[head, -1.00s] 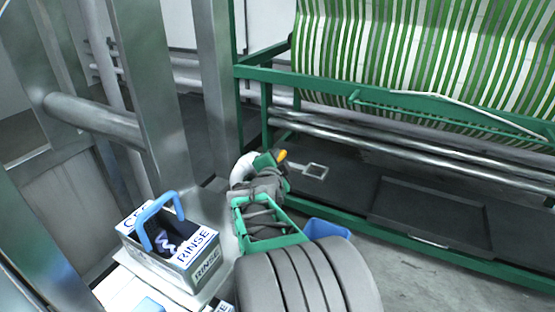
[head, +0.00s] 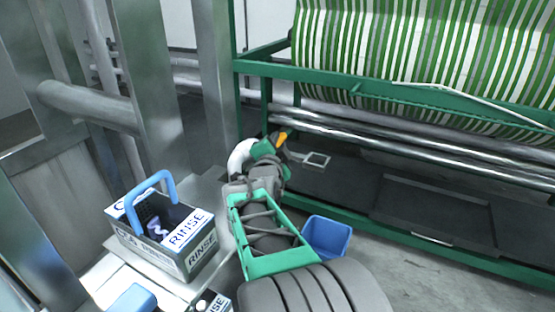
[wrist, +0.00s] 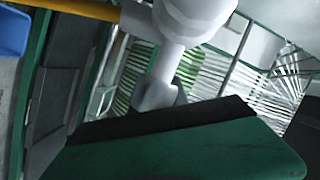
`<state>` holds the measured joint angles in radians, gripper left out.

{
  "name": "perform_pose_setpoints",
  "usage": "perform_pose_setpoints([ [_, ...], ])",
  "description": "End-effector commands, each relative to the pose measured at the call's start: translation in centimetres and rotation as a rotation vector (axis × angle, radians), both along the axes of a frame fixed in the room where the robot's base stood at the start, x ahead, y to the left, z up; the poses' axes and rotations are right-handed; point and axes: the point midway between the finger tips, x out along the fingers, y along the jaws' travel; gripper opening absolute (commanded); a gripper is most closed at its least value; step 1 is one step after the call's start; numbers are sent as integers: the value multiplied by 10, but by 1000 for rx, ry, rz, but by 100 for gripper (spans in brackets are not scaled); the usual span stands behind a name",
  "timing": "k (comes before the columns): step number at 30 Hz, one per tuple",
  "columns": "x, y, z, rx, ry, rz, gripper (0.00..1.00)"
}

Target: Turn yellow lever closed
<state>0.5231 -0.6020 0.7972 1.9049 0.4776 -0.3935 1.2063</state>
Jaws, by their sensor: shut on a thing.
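The yellow lever (head: 282,138) shows as a small orange-yellow end beside my gripper (head: 266,147) in the head view, in front of the machine's lower bay. In the wrist view the yellow lever (wrist: 80,8) is a bar at the upper left, running to a pale valve body (wrist: 195,18) with a grey stem (wrist: 160,92). The stem reaches down to the dark edge of a green finger of my gripper (wrist: 165,122). My gripper is shut at the lever; the exact contact is hidden behind the finger.
A green-framed machine (head: 380,91) with green-striped webbing stands behind. A blue bin (head: 327,237) stands right of my arm. A box marked RINSE (head: 160,245) with a blue handle stands at the left, near steel posts (head: 160,90). Grey floor is clear at the lower right.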

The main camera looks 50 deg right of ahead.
Motion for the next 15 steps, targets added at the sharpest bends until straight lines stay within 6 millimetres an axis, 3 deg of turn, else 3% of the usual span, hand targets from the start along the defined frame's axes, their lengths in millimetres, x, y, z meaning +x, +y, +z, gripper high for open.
perform_pose_setpoints([
  [1,0,0,-10,-27,-13,1,0],
  [15,-1,4,11,-236,-71,0,0],
])
